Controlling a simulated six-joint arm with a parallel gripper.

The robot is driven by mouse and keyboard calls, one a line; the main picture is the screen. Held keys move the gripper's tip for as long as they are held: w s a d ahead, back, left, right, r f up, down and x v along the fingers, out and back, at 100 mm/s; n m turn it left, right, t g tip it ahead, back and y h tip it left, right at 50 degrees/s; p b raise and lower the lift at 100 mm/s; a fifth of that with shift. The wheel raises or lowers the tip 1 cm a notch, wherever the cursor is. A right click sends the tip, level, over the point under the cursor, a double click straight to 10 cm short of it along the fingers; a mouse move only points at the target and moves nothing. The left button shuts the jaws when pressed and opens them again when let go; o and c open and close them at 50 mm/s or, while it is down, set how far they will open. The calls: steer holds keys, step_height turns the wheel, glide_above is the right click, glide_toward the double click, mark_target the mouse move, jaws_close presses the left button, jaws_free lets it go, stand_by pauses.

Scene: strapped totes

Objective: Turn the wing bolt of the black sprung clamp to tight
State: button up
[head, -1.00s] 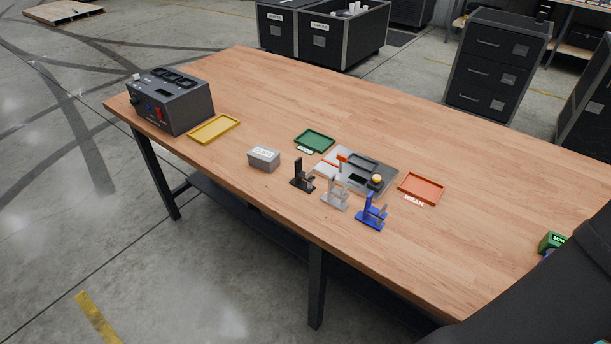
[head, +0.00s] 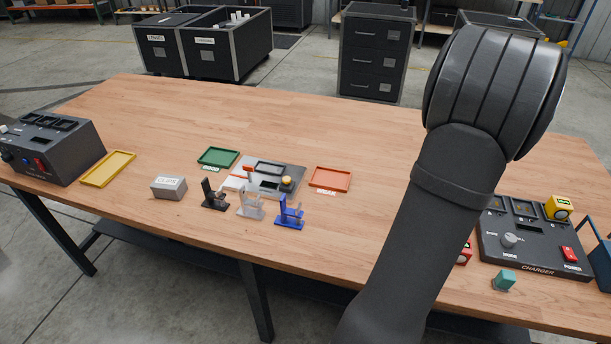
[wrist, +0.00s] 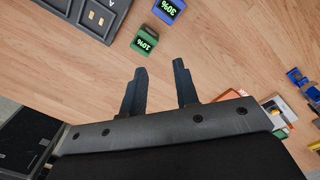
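The black sprung clamp (head: 211,196) stands upright on the wooden table, at the left end of a row with a silver clamp (head: 249,204) and a blue clamp (head: 289,213). Its wing bolt is too small in the head view to tell how it is turned. My gripper (wrist: 160,66) shows in the wrist view with its two dark fingers apart and nothing between them. It is over the table, well away from the black clamp. In the head view my arm rises at the right and the fingers are not visible. The blue clamp (wrist: 302,82) also shows at the wrist view's right edge.
A grey fixture plate (head: 290,174) lies behind the clamps, between a green tray (head: 218,157) and an orange tray (head: 330,179). A grey box (head: 168,187) stands left of them. A charger (head: 535,248) is at the right. Green (wrist: 145,40) and blue (wrist: 168,10) blocks lie beyond my fingers.

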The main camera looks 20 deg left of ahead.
steer(key=w+a+n, duration=0.2)
steer(key=a+n, duration=0.1)
steer(key=a, duration=0.5)
steer(key=w+a+n, duration=0.2)
steer(key=a+n, duration=0.1)
steer(key=a, duration=0.5)
step_height(320, 180, up, 4)
steer(key=f+n, duration=0.1)
steer(key=n, duration=1.9)
glide_above(220, 191)
step_height(220, 191, down, 17)
steer(key=shift+a+r, duration=0.1)
steer(key=shift+a, duration=0.05)
jaws_close()
